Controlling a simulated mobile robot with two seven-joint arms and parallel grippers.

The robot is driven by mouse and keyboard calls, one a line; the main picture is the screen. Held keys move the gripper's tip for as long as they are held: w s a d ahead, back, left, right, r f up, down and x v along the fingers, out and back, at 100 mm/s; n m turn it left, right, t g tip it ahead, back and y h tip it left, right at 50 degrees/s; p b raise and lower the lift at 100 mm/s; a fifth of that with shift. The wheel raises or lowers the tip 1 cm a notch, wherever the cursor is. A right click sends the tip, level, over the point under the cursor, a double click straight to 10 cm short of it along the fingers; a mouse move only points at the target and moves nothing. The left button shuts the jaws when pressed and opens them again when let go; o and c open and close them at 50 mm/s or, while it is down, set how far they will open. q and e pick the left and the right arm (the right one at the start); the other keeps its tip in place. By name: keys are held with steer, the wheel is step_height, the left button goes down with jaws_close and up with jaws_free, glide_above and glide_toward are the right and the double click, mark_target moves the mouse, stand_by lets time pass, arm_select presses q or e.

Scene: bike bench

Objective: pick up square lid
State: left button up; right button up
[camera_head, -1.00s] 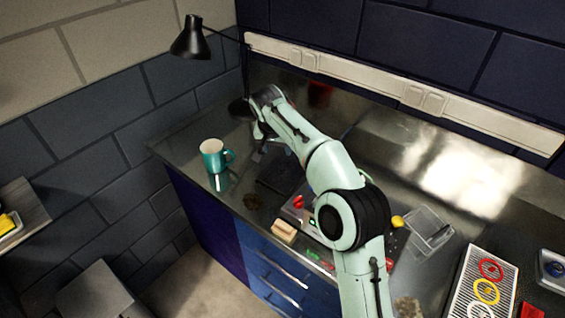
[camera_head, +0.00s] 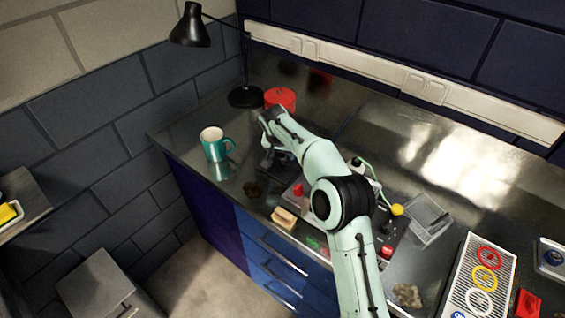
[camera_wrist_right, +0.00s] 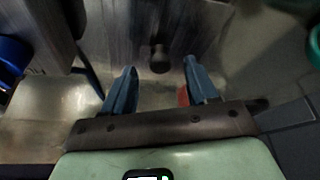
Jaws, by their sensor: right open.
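The square lid (camera_wrist_right: 185,25) is a dark flat plate with a round dark knob (camera_wrist_right: 160,58) standing up from it in the right wrist view. My right gripper (camera_wrist_right: 160,75) is open, with its two blue fingers apart and the knob showing between and just beyond their tips. In the head view my right gripper (camera_head: 267,162) is low over the bench, right of the teal mug (camera_head: 213,146). There my arm hides most of the lid. Whether the fingers touch the knob cannot be told. My left gripper is not in view.
A tan block (camera_head: 284,218) lies near the front edge. A clear tray (camera_head: 430,217) and a ring board (camera_head: 463,290) are to the right. The bench's back middle is clear.

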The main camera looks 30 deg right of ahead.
steer(key=shift+w+d+f, duration=0.25)
steer(key=shift+w+f, duration=0.05)
steer(key=shift+f, duration=0.35)
jaws_close()
steer(key=shift+r, duration=0.15)
